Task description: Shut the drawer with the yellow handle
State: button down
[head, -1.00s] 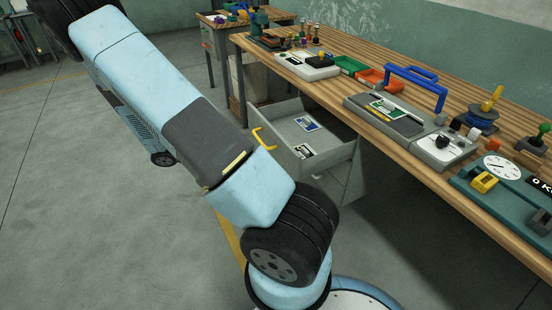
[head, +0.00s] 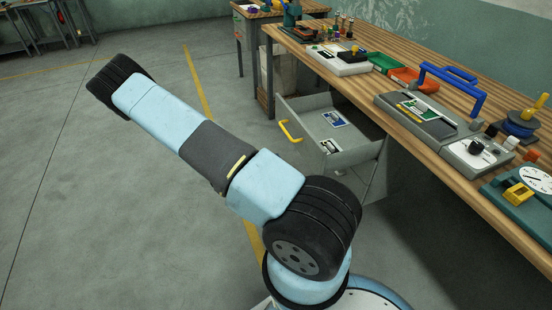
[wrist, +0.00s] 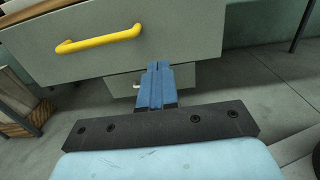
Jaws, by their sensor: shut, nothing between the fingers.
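The grey drawer (head: 358,154) with the yellow handle (head: 290,131) stands pulled out under the workbench in the head view. Two cards lie inside it. In the wrist view the drawer front (wrist: 185,30) fills the upper part, with the yellow handle (wrist: 98,38) left of my gripper. My gripper (wrist: 158,66) shows there with its blue fingers together and empty, pointing at the lower edge of the drawer front. Whether the fingers touch the front, I cannot tell. In the head view my arm reaches to the upper left, and my gripper is not visible.
A lower drawer with a pale handle (wrist: 137,85) shows beneath the open one. The wooden workbench (head: 430,150) carries several devices and a blue-handled case (head: 450,85). A second bench (head: 262,12) stands behind. Open floor (head: 90,200) lies to the left.

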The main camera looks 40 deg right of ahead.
aim_at(306, 150)
jog(key=x, duration=1.1)
jog(key=shift+s, duration=0.1)
